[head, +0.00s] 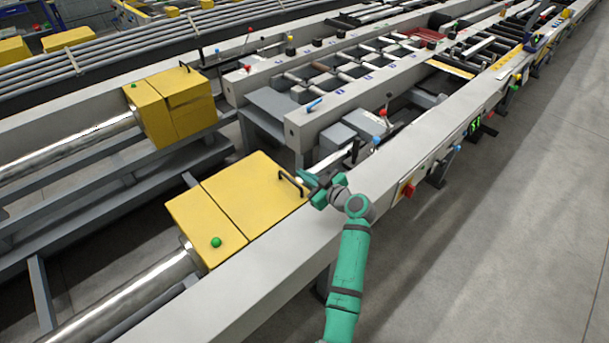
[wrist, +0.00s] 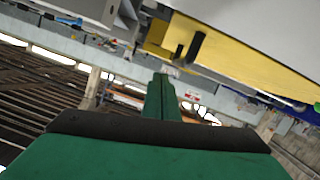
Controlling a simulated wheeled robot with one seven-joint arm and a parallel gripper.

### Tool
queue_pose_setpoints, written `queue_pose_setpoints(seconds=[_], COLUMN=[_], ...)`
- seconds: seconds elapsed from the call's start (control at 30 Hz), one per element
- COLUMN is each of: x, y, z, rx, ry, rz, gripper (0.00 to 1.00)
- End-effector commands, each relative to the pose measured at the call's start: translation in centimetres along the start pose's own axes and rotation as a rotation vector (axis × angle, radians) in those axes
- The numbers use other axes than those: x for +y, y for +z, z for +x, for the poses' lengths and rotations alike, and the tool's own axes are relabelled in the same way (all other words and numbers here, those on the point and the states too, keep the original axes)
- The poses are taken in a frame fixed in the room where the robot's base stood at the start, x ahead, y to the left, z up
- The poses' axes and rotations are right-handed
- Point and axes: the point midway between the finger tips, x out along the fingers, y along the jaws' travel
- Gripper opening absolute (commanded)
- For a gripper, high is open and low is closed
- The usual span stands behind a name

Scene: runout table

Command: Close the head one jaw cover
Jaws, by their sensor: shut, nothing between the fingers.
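The near yellow jaw cover (head: 255,186) lies flat on its machine, against a yellow block (head: 203,228) with a green knob. A thin seam runs between them. A black handle (head: 290,183) stands at the cover's right end. My gripper (head: 309,181) is shut and empty, just right of this handle; whether they touch is unclear. In the wrist view, my shut fingers (wrist: 162,98) point toward a yellow surface (wrist: 235,62) with a black handle (wrist: 195,46), which looks apart from them. A second yellow cover (head: 188,103) with a handle is farther back. No label shows which is head one.
A long grey beam (head: 255,278) runs between my arm and the near cover. Levers with red and blue knobs (head: 378,128) stand behind my gripper. A red switch (head: 407,189) is on the beam's side. The floor (head: 480,260) at right is clear.

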Motion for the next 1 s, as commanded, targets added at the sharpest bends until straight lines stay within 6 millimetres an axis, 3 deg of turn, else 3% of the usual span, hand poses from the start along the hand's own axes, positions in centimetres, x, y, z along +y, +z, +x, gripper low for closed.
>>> queue_pose_setpoints(seconds=[0.23,0.43,0.7,1.0], x=[0.2,1.0,1.5,1.4], y=[-1.0,-4.3,-3.6,-3.7], z=[-0.2,-1.0,-7.1,-10.4], rx=[0.002,0.003,-0.001,0.0], ry=[0.001,0.001,0.007,-0.001], rz=[-0.004,-0.005,0.001,0.0], gripper=[0.0,0.0,0.0,0.0])
